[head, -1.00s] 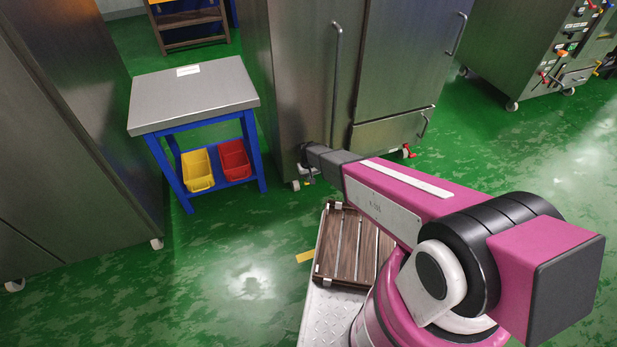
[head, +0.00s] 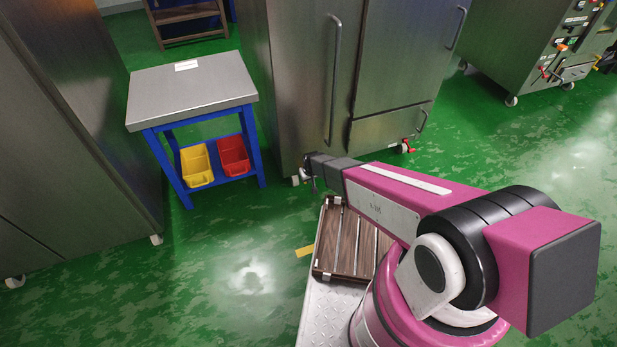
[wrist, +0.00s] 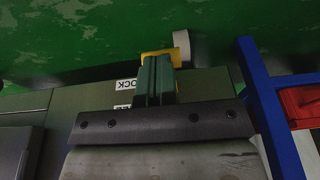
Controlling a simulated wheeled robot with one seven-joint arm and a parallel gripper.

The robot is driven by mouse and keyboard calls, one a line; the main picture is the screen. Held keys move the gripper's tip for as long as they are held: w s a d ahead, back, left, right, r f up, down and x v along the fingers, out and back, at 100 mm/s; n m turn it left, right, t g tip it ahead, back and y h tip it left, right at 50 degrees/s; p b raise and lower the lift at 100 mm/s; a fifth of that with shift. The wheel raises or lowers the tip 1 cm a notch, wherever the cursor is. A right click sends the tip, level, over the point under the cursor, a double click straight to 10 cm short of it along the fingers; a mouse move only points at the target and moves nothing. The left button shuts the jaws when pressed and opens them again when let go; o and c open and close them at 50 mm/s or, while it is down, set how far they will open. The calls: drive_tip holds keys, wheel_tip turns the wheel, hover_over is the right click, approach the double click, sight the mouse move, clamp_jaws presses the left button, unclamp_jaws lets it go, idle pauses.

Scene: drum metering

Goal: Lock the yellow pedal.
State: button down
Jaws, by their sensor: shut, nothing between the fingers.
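The yellow pedal (wrist: 176,58) shows in the wrist view at the top middle, beside a white caster wheel (wrist: 182,43) at the foot of a steel cabinet. The fingers of my gripper (wrist: 157,62) are shut and empty, and their tips overlap the pedal in the picture. I cannot tell whether they touch it. A white label reading LOCK (wrist: 126,84), upside down, is left of the fingers; a second label below it is partly hidden. In the head view my gripper (head: 308,180) is low by the cabinet's front corner, and the pedal cannot be made out.
The steel cabinet (head: 300,90) stands behind my gripper. A blue-legged table (head: 195,95) with a yellow bin (head: 196,165) and a red bin (head: 233,156) is to the left; its blue leg is close in the wrist view (wrist: 262,100). Green floor is open in front of the table.

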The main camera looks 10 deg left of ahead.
drive_tip(key=shift+s+f, duration=0.1)
drive_tip(key=shift+f, duration=0.45)
drive_tip(key=shift+d+r, duration=0.1)
drive_tip(key=shift+r, duration=0.7)
drive_tip(key=s+d+r, duration=0.1)
drive_tip(key=s+r, duration=0.1)
drive_tip(key=r, duration=0.4)
drive_tip(key=s+d+r, duration=0.2)
drive_tip(key=s+r, duration=0.1)
drive_tip(key=r, duration=0.3)
drive_tip(key=shift+s+d+r, duration=0.2)
drive_tip(key=shift+s, duration=0.15)
